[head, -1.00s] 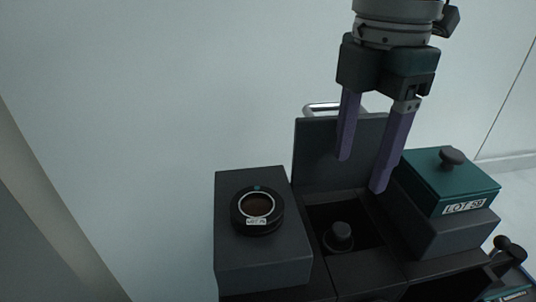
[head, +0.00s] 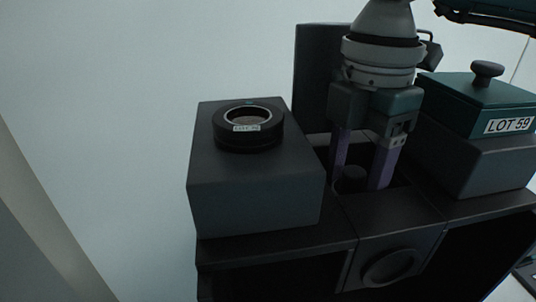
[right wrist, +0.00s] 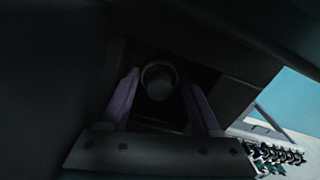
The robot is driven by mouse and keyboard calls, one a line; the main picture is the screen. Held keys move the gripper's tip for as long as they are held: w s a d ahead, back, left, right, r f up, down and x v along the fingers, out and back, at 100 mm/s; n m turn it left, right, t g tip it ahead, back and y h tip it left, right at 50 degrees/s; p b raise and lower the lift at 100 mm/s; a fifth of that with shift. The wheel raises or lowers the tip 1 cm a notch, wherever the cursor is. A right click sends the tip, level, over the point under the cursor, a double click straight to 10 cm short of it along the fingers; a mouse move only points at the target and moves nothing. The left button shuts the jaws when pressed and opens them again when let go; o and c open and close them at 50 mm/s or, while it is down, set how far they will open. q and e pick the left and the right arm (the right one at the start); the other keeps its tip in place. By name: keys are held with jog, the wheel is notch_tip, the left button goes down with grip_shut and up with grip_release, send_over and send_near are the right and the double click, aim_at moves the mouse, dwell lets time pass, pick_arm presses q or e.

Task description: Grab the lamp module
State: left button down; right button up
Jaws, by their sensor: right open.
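The lamp module (head: 351,181) appears to be the dark, round-topped piece in the square well of the black housing. In the right wrist view the lamp module (right wrist: 159,80) shows as a dark cylinder with a paler rim, between the two fingers. My right gripper (head: 358,177) points down into the well with its purple fingers apart, one on each side of it. The right wrist view shows the right gripper (right wrist: 162,88) open, with dark gaps between fingers and module. The module's lower part is hidden in shadow. My left gripper is out of view.
A dark block (head: 255,185) with a labelled round lens ring (head: 248,127) stands left of the well. A green box (head: 490,105) marked LOT 59 stands on the right. An upright dark panel (head: 314,75) rises behind the well. The well walls are close around the fingers.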

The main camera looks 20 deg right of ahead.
jog(key=shift+r, duration=0.1)
jog(key=shift+c, duration=0.3)
grip_shut()
jog(key=shift+r, duration=0.1)
notch_tip(320, 180, up, 28)
jog(key=p, duration=2.2)
jog(key=shift+p, duration=0.35)
